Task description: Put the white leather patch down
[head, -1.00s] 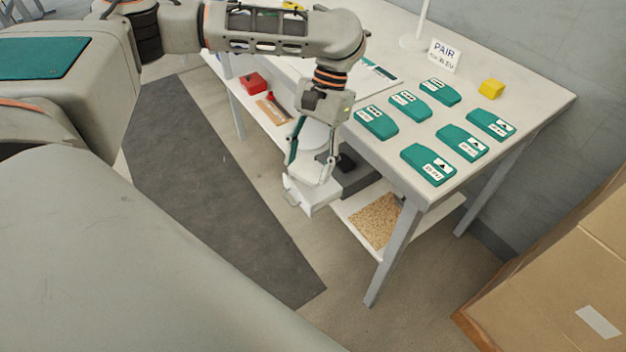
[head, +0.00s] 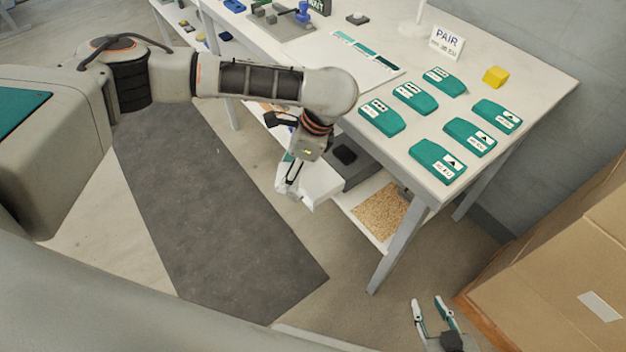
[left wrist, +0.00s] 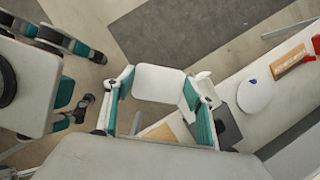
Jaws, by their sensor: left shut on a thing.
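The white leather patch (left wrist: 160,82) shows in the left wrist view as a pale rounded square between the teal-padded fingers of my left gripper. My left gripper (head: 292,182) is shut on it. My right gripper (head: 432,310) is open and empty at the bottom of the head view, in front of the table.
A tan-filled tray (head: 382,212) is on the lower shelf. Cardboard boxes (head: 560,260) stand at right. A dark mat (head: 220,200) covers clear floor.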

